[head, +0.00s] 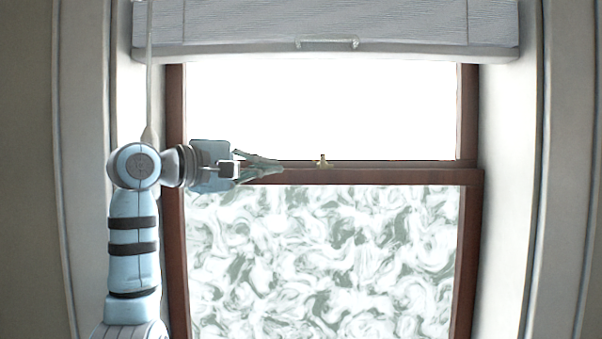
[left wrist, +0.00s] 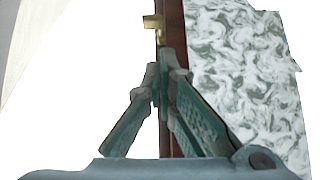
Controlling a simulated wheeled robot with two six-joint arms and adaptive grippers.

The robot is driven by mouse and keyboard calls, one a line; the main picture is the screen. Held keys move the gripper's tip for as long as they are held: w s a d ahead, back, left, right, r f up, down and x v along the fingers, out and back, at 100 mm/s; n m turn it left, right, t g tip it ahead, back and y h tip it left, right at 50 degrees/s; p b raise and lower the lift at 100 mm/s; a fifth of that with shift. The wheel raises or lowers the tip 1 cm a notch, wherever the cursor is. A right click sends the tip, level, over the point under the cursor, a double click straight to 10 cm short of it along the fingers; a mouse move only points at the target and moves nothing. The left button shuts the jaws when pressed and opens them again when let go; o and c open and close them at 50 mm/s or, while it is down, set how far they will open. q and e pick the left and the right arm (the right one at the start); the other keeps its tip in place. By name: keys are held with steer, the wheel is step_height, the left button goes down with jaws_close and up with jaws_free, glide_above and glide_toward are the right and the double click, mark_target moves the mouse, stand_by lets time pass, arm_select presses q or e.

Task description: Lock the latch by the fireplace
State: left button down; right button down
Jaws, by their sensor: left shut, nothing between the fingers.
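The latch (head: 323,160) is a small brass piece on top of the brown middle rail of a window. In the left wrist view the latch (left wrist: 153,25) shows at the top, just beyond my fingertips. My left gripper (head: 280,166) is shut and empty. It points right along the rail, with its tips a short way left of the latch in the head view. In the left wrist view the gripper (left wrist: 160,75) lies over the rail, and a gap shows between its tips and the latch. My right gripper is not in view.
The brown window frame (head: 470,177) has a bright upper pane and a lower pane (head: 320,250) with a swirled pattern. A white blind (head: 325,25) hangs above. White jambs (head: 510,190) stand at both sides. The rail right of the latch is clear.

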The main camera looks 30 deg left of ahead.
arm_select(q)
steer(key=r+p+x, duration=0.2)
steer(key=p+x, duration=0.1)
steer(key=x, duration=0.6)
steer(key=shift+p, duration=0.3)
steer(key=shift+d+t, duration=0.1)
steer(key=shift+t, duration=0.2)
steer(key=shift+d+n+y+b, duration=0.2)
steer(key=shift+n+y+b, duration=0.15)
steer(key=shift+n+y, duration=0.05)
